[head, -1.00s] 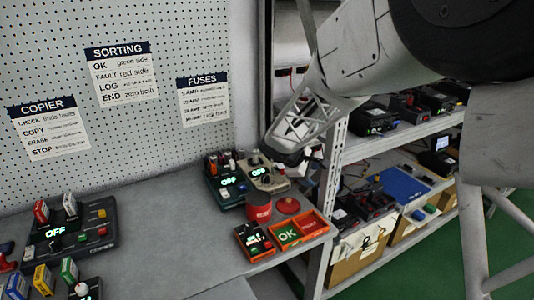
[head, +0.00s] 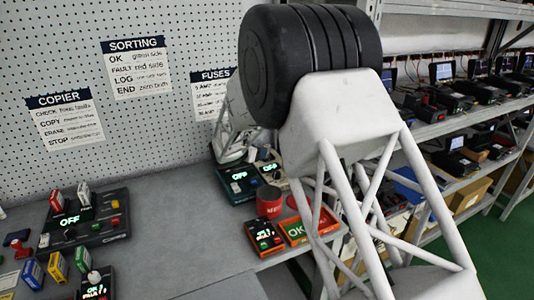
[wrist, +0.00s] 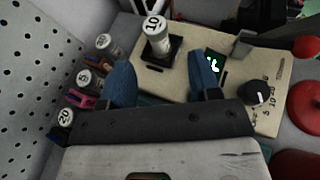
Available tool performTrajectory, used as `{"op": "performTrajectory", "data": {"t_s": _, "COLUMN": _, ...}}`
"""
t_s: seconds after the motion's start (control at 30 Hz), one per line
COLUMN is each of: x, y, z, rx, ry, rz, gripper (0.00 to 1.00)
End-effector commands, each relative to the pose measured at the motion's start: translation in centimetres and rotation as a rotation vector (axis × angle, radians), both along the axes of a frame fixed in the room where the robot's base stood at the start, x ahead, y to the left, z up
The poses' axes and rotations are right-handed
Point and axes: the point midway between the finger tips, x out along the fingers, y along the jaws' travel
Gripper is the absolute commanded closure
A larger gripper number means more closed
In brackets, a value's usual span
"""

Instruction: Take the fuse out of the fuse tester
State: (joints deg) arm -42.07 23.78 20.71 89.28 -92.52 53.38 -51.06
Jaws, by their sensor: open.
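The fuse tester (wrist: 190,62) is a beige box with a small lit green display and a black knob. In the wrist view a clear fuse (wrist: 158,38) with a white cap marked 10 stands upright in its black socket. My gripper (wrist: 164,66) is open, its two blue fingers apart on the near side of the fuse, with nothing between them that I can make out as held. Whether the fingers reach the fuse's height is unclear. In the head view the tester (head: 271,169) is small and partly hidden by my arm.
Several capped fuses (wrist: 84,78) stand left of the tester, close to the pegboard (wrist: 28,95). A red round object (wrist: 299,172) lies at right. The middle bench is clear.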

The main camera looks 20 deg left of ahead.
Motion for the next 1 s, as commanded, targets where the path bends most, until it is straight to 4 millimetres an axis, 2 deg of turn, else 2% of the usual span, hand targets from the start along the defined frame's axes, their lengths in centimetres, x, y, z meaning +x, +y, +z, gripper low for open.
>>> {"op": "performTrajectory", "data": {"t_s": 0.4, "x": 0.2, "y": 0.3, "z": 0.0, "rx": -0.009, "ry": -0.002, "rz": 0.009, "gripper": 0.43}}
{"op": "performTrajectory", "data": {"t_s": 0.73, "x": 2.2, "y": -0.4, "z": -0.9, "rx": -0.009, "ry": -0.002, "rz": 0.008, "gripper": 0.43}}
{"op": "performTrajectory", "data": {"t_s": 1.0, "x": 2.4, "y": -0.5, "z": -1.0, "rx": -0.009, "ry": -0.002, "rz": 0.008, "gripper": 0.43}}
